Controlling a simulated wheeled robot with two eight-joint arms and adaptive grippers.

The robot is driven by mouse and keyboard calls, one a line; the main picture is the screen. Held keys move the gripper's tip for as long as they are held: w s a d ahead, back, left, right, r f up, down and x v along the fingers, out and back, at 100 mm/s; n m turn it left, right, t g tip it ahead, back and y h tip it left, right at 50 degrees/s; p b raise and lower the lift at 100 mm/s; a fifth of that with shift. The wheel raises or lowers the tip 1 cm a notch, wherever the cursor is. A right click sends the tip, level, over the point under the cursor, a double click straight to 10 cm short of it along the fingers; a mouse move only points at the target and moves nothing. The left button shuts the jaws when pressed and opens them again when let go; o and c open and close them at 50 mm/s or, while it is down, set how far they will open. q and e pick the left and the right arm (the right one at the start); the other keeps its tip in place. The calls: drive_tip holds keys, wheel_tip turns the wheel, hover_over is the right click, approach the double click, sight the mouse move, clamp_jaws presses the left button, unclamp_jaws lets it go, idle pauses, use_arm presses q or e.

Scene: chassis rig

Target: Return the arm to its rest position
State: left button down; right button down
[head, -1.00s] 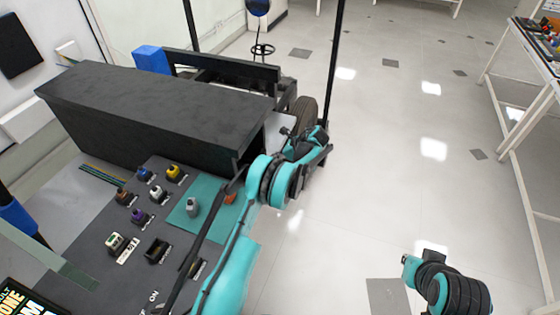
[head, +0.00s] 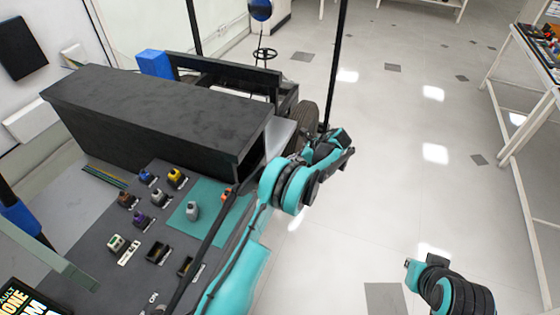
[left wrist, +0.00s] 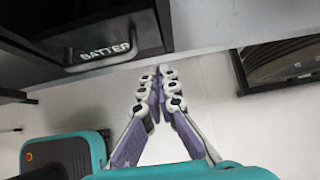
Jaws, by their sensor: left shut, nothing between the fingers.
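My left arm (head: 285,190) is teal and black and reaches up from the bottom of the head view, past the right edge of the control panel. In the head view its fingers cannot be made out. In the left wrist view my left gripper (left wrist: 160,74) has its two purple and grey fingers together at the tips, with nothing between them. It is in the air below and right of a dark compartment marked "BATTER" (left wrist: 105,50). My right arm (head: 450,290) shows at the bottom right of the head view. Its gripper is not seen.
A long black box (head: 150,110) stands behind the panel (head: 105,205), which bears several coloured knobs and a teal mat (head: 182,222). A dark post (head: 335,60) and a wheel (head: 306,115) are beyond my left arm. Open floor (head: 400,190) lies to the right.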

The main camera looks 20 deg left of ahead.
use_arm(q)
drive_tip(key=s+d+r+n+t+h, duration=0.15)
drive_tip(key=s+r+n, duration=0.25)
drive_tip(key=s+r, duration=0.5)
drive_tip(key=s+d+r+n+t+h, duration=0.1)
drive_tip(key=s+r+n+h, duration=0.25)
drive_tip(key=r, duration=0.95)
drive_tip(key=s+d+n+t+h, duration=0.2)
drive_tip(key=s+n, duration=0.3)
drive_tip(key=s, duration=0.7)
drive_tip(key=s+d+f+n+t+h, duration=0.1)
drive_tip(key=s+n, duration=0.5)
drive_tip(key=s, duration=0.7)
drive_tip(key=shift+d+f+t+h+p, duration=0.2)
drive_tip(key=shift+d+t+h+p, duration=0.3)
drive_tip(key=shift+d+t, duration=0.2)
